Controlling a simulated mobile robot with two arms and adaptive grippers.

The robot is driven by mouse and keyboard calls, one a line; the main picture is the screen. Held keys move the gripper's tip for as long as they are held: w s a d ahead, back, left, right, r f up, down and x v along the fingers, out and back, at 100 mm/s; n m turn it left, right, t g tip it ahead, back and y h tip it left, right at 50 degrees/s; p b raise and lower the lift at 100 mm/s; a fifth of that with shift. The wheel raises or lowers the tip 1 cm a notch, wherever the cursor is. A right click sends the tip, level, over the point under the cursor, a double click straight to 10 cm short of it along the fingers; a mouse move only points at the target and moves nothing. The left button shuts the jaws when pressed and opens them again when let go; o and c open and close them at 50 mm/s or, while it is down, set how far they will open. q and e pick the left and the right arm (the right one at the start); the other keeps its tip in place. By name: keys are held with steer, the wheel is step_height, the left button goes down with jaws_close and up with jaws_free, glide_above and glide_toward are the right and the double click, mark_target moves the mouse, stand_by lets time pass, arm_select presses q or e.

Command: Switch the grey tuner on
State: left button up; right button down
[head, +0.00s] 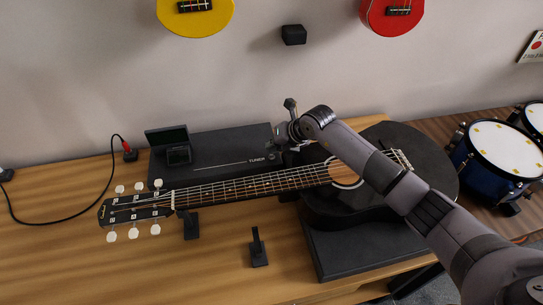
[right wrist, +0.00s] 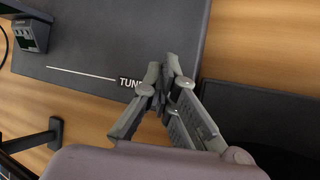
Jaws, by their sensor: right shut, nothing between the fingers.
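The tuner (head: 178,155) is a small dark device with a tilted screen. It stands at the left end of a dark mat (head: 215,143) printed "TUNER". In the right wrist view the tuner (right wrist: 28,36) is at the upper left, partly cut off by the edge. I cannot make out its switch or whether its screen is lit. My right gripper (head: 280,143) is over the right end of the mat, apart from the tuner and to its right. Its fingers (right wrist: 168,72) are shut and empty, beside the printed label. My left gripper is not in view.
A black acoustic guitar (head: 325,205) lies in front of the mat, its neck running left past the tuner. Small black stands (head: 259,252) are near it. A red-plugged cable (head: 117,138) lies left. Blue drums (head: 478,172) stand right. Yellow and red ukuleles hang on the wall.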

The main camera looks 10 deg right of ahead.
mark_target(273, 156)
steer(key=shift+s+f+g, duration=0.15)
steer(key=shift+s+f, duration=0.15)
steer(key=shift+f, duration=0.2)
steer(key=shift+s+f+g, duration=0.15)
steer(key=shift+s+f, duration=0.15)
steer(key=shift+f, duration=0.2)
steer(key=shift+w+r+p, duration=0.25)
steer(key=shift+r+p, duration=0.7)
steer(key=shift+p, duration=0.1)
step_height(273, 156, up, 4)
steer(key=p, duration=0.2)
steer(key=shift+w+r+p, duration=0.1)
steer(key=shift+r+p, duration=0.1)
steer(key=shift+p, duration=0.2)
steer(key=shift+w, duration=0.1)
steer(key=shift+d, duration=0.1)
